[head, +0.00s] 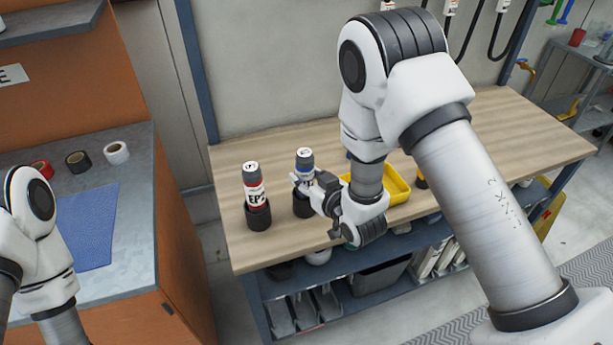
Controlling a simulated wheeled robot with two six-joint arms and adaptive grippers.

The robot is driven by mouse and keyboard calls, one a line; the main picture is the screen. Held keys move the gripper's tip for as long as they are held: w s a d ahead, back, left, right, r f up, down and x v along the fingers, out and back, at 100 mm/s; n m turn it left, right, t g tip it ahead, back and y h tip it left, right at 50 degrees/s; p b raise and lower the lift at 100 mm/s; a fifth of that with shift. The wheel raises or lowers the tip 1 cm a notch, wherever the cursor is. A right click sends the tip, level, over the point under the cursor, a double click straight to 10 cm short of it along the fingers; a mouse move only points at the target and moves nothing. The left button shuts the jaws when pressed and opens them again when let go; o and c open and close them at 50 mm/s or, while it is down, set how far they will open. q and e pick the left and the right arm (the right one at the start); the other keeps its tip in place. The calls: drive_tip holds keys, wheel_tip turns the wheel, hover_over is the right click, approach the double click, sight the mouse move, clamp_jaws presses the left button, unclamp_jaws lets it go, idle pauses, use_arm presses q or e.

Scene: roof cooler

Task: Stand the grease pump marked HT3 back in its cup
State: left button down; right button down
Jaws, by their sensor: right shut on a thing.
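A grease pump with a grey top and blue-and-white body (304,160) stands upright on the wooden table's left half, over a dark cup (302,207). My right gripper (312,187) reaches in from the right and is shut on this pump. The gripper covers its label and most of its lower body, so I cannot read HT3 or tell how deep it sits in the cup. A red pump marked EP (254,190) stands upright in another dark cup (258,216) to the left. My left arm shows at the left edge, but its gripper is out of view.
A yellow tray (398,187) lies behind my right arm, partly hidden. The wooden table (500,140) is clear on the right. Shelves with bins (375,278) are below it. The left bench holds a blue mat (88,225) and tape rolls (116,152).

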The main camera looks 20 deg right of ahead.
drive_tip(key=c, duration=0.6)
unclamp_jaws()
drive_tip(key=shift+o, duration=0.2)
drive_tip(key=v, duration=0.8)
drive_tip(key=s+d+f+m+g+h, duration=0.15)
drive_tip(key=s+f+g, duration=0.25)
drive_tip(key=s+f, duration=0.45)
drive_tip(key=s+d+f+g+h, duration=0.1)
drive_tip(key=s+d+f+g, duration=0.3)
drive_tip(key=f, duration=0.8)
drive_tip(key=s+f+g, duration=0.2)
drive_tip(key=s+g, duration=0.1)
drive_tip(key=s, duration=0.4)
drive_tip(key=s+f+m+g, duration=0.1)
drive_tip(key=s+f+g, duration=0.1)
drive_tip(key=s, duration=0.5)
drive_tip(key=shift+s+g+h, duration=0.2)
drive_tip(key=shift+g+h, duration=0.25)
drive_tip(key=shift+g, duration=0.25)
